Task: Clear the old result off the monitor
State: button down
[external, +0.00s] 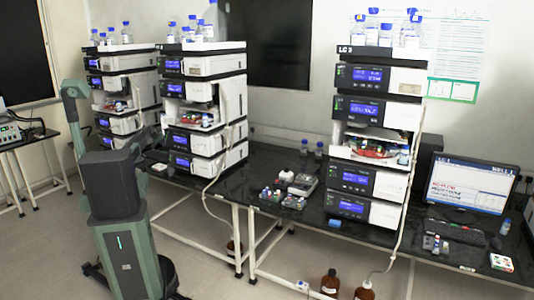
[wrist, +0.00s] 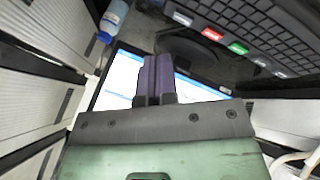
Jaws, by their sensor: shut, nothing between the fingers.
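A monitor (external: 468,186) stands at the right end of the bench in the external view. Its screen shows a blue header, large red text and darker lines that I cannot read surely. In the wrist view a bright blue-white screen (wrist: 118,78) lies behind my gripper (wrist: 154,80), whose fingers are shut together and empty. The fingers cover part of that screen, so its content is hidden. A dark keyboard (wrist: 262,30) with white, red and green keys along one edge shows at the top right of the wrist view. I cannot make out my gripper in the external view.
A blue-capped bottle (wrist: 112,20) stands beside the screen in the wrist view. In the external view a keyboard (external: 455,232), small vials and a coloured box (external: 501,262) lie before the monitor. An instrument stack (external: 375,130) stands to its left.

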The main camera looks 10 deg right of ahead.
jog(key=w+d+t+h+b, duration=0.1)
jog(key=w+d+h, duration=0.1)
jog(key=w+d, duration=0.3)
jog(key=w, duration=0.2)
jog(key=shift+w+f, duration=0.2)
jog(key=shift+w, duration=0.2)
notch_tip(320, 180, down, 9)
jog(key=b, duration=0.9)
jog(key=shift+r, duration=0.1)
dwell(1.0)
jog(key=shift+f+b, duration=0.45)
jog(key=shift+b, duration=0.1)
